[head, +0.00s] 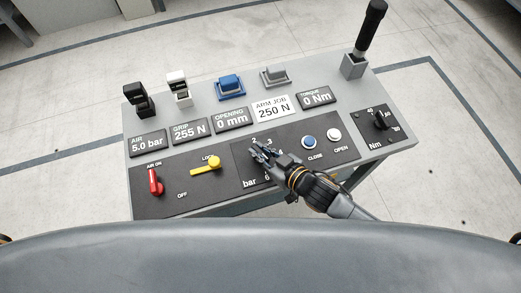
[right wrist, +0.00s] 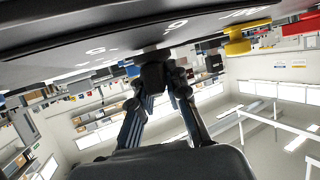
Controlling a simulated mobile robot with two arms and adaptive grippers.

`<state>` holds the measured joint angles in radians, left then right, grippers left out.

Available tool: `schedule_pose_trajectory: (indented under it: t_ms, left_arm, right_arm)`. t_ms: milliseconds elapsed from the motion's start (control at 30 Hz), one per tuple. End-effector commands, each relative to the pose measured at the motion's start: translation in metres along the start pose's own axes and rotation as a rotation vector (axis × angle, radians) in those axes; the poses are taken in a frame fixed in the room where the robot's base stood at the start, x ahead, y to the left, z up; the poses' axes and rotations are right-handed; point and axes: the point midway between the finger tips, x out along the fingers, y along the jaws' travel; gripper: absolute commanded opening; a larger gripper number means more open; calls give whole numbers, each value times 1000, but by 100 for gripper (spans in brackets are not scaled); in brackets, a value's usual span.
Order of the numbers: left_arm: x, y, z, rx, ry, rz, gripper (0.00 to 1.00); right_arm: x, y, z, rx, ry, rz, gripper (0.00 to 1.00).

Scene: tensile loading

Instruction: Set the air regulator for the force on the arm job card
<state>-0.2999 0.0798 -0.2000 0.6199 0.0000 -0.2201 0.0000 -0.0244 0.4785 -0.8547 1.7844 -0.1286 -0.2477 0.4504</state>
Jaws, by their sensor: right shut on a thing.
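The arm job card (head: 273,108) is white and reads 250 N. The black grip display (head: 188,131) reads 255 N and the air display (head: 148,143) reads 5.0 bar. The air regulator dial plate (head: 243,158) is marked in bar. My right gripper (head: 261,152) is over this dial and hides its knob in the head view. In the right wrist view the black knob (right wrist: 153,76) sits between the fingertips of my right gripper (right wrist: 160,84), which is shut on it. My left gripper is not in view.
The opening display (head: 231,120) reads 0 mm and the torque display (head: 315,97) reads 0 Nm. A red air lever (head: 155,183) and yellow lock lever (head: 207,166) are left of the dial. Blue close (head: 309,142) and white open (head: 334,134) buttons are close to my right gripper.

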Motion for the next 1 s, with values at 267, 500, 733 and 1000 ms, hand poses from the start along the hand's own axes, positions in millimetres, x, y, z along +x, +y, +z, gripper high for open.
schedule_pose_trajectory:
  t_ms: [267, 500, 733, 1000]
  left_arm:
    - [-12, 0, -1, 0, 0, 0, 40]
    - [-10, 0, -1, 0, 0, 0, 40]
    - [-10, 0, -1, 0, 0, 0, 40]
    - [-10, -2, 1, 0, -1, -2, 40]
  right_arm:
    - [-1, 1, -1, -23, -3, -51, 0]
    - [0, 0, 0, -21, -1, -53, 0]
    - [0, 0, 0, -21, 0, -53, 38]
    - [-5, 0, 1, -21, -1, -53, 38]
